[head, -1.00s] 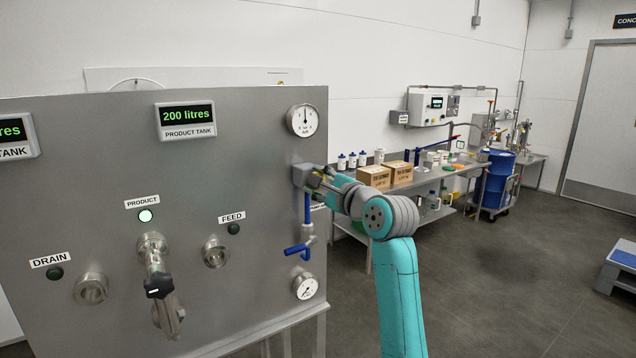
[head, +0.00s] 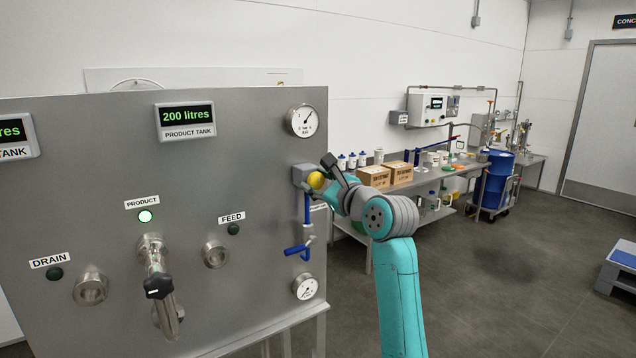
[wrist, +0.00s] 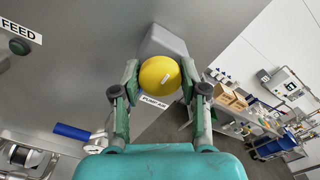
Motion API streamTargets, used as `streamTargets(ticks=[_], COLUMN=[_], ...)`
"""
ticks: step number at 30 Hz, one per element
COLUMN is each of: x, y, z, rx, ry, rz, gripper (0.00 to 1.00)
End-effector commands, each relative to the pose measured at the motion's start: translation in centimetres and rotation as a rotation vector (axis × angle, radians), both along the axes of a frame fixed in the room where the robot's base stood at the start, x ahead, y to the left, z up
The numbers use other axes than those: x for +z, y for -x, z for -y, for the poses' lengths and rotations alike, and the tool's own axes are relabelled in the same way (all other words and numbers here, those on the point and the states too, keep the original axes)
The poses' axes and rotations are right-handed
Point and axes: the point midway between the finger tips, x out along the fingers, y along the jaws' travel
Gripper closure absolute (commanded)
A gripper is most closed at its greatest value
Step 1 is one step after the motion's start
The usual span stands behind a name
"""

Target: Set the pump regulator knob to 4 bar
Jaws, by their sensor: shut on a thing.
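The yellow pump regulator knob (head: 316,180) sits on a grey block (head: 301,176) at the right side of the steel panel. In the wrist view the round knob (wrist: 160,76) is between the two fingers of my gripper (wrist: 160,82), which is shut on it. A "PUMP AIR" label (wrist: 154,100) is partly hidden beside the knob. In the head view my gripper (head: 330,174) is tilted over the knob. The round gauge (head: 302,120) above has its needle pointing to the upper right; its numbers are too small to read.
A blue-handled valve (head: 298,249) and a lower gauge (head: 306,287) are on the panel below the knob. The product valve (head: 158,285) is further left. A bench (head: 430,178) with boxes stands behind my arm. Open floor lies to the right.

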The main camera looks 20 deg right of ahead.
Motion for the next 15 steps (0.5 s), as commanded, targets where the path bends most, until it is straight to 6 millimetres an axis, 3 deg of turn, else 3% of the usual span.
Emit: streamTargets(ticks=[8,9,12,15], x=[-0.25,-0.26,-0.22,-0.16], y=[-0.04,-0.03,-0.03,-0.02], z=[0.05,0.04,0.04,0.03], rx=[-0.001,-0.001,-0.001,0.000], ry=[0.001,0.001,0.001,0.001], rz=[-0.005,-0.005,-0.004,-0.003], gripper=[0.92,0.52,0.32,0.32])
